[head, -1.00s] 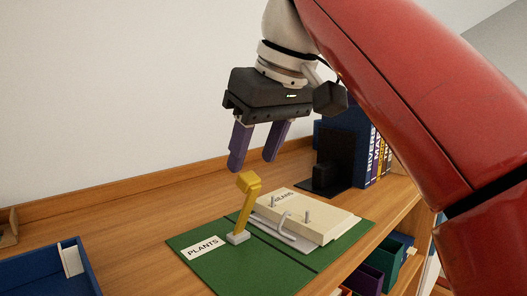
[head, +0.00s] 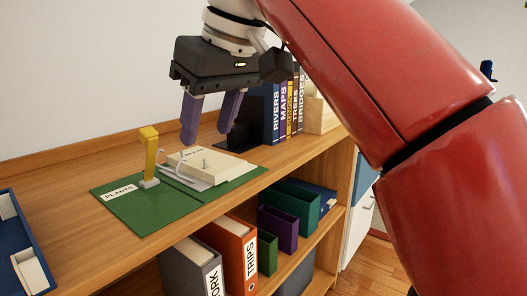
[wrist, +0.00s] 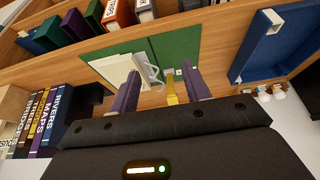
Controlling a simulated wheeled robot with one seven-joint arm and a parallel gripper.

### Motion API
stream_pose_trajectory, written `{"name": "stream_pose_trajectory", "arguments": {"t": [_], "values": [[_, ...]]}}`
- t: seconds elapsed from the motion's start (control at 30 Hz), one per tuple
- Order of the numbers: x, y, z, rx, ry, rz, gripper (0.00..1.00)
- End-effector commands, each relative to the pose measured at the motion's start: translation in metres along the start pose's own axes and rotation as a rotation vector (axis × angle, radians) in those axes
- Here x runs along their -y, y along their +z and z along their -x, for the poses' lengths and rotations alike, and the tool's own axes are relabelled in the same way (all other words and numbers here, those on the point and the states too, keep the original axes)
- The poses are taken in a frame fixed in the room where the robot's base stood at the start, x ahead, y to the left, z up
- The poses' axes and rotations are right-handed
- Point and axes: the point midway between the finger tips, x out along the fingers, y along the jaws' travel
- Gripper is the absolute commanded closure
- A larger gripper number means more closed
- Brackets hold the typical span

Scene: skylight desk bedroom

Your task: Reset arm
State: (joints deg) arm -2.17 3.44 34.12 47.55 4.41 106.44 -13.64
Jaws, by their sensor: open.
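My gripper (head: 210,145) is open and empty, its two purple fingers pointing down above the shelf top. In the wrist view my gripper (wrist: 160,90) also shows its fingers apart with nothing held. Below it lies an open green binder (head: 137,212) labelled PLANTS. A yellow lever (head: 151,153) stands up on a small grey base at the binder's middle. A cream block of pages (head: 215,168) lies on the right part, with metal posts and a bent wire. The yellow lever (wrist: 171,88) shows between the fingers in the wrist view, apart from them.
Upright binders (head: 283,110) and a black bookend (head: 247,122) stand behind on the right. A blue tray (head: 18,245) is at the left. Binders including orange TRIPS (head: 232,250) and coloured bins (head: 297,205) fill the lower shelves. Air above the shelf's left is clear.

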Motion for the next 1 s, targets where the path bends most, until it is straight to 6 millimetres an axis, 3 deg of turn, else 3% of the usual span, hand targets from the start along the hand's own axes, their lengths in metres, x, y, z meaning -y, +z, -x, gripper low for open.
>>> {"name": "stream_pose_trajectory", "arguments": {"t": [0.37, 0.63, 0.77, 1.0], "values": [[-0.006, 0.016, -0.023, 0.021, 0.083, -0.086, 0.53], [-0.022, 0.052, -0.053, 0.035, 0.181, -0.211, 0.53], [-0.039, 0.091, -0.076, 0.034, 0.248, -0.314, 0.53], [-0.071, 0.210, -0.133, 0.001, 0.360, -0.562, 0.53]]}}
